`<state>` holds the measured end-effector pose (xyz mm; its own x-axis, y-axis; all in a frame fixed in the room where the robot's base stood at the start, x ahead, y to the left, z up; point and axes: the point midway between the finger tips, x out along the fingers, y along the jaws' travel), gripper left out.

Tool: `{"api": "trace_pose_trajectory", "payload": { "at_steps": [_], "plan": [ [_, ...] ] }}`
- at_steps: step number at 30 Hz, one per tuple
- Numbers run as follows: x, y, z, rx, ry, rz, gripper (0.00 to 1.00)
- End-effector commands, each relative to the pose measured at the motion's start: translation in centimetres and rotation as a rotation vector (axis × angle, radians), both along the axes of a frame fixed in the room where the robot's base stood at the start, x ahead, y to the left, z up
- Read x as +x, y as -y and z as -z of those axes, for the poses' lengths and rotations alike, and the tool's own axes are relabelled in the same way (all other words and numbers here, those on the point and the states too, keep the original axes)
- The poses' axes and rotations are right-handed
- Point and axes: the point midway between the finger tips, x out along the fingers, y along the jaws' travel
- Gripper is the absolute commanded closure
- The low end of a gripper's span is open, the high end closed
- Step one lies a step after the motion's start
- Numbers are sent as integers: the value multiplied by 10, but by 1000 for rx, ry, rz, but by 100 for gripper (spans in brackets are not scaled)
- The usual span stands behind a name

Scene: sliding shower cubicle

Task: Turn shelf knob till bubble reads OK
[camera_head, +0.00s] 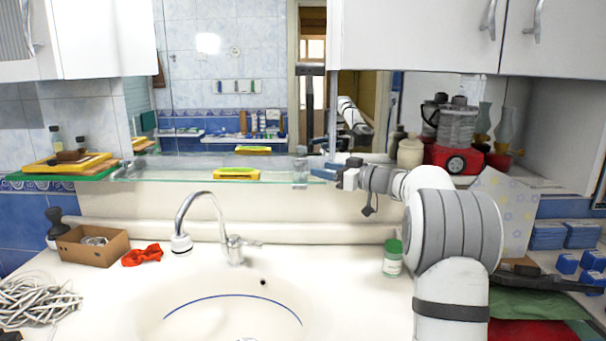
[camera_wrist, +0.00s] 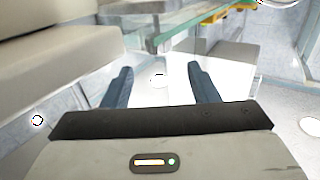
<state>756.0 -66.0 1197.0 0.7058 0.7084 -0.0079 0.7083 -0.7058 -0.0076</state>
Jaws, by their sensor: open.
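A glass shelf (camera_head: 215,177) runs along the mirror above the basin. Its edge also shows at the top of the wrist view (camera_wrist: 190,28). A yellow spirit level (camera_head: 236,174) lies on it near the middle; its bubble is too small to read. At the shelf's right end is a clear, pale bracket-like fitting (camera_head: 300,172), perhaps with the knob. My gripper (camera_head: 322,170) is just right of this fitting, its blue fingers pointing left.
The basin tap (camera_head: 195,222) stands below the shelf. A green-capped jar (camera_head: 392,259) is on the counter near my arm. A red blender (camera_head: 456,150) stands behind the arm. A yellow-edged board (camera_head: 75,163) lies at the left. The counter below the gripper is clear.

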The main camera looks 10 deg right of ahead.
Motion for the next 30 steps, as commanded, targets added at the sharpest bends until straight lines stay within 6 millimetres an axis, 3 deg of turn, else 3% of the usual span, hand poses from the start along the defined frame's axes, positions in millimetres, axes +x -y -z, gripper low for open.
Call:
{"api": "trace_pose_trajectory", "payload": {
  "at_steps": [15,26,30],
  "plan": [
    [50,-48,-2,1,11,1,46],
    [56,-54,-1,1,11,2,46],
    [56,-54,-1,1,11,2,55]
  ]
}}
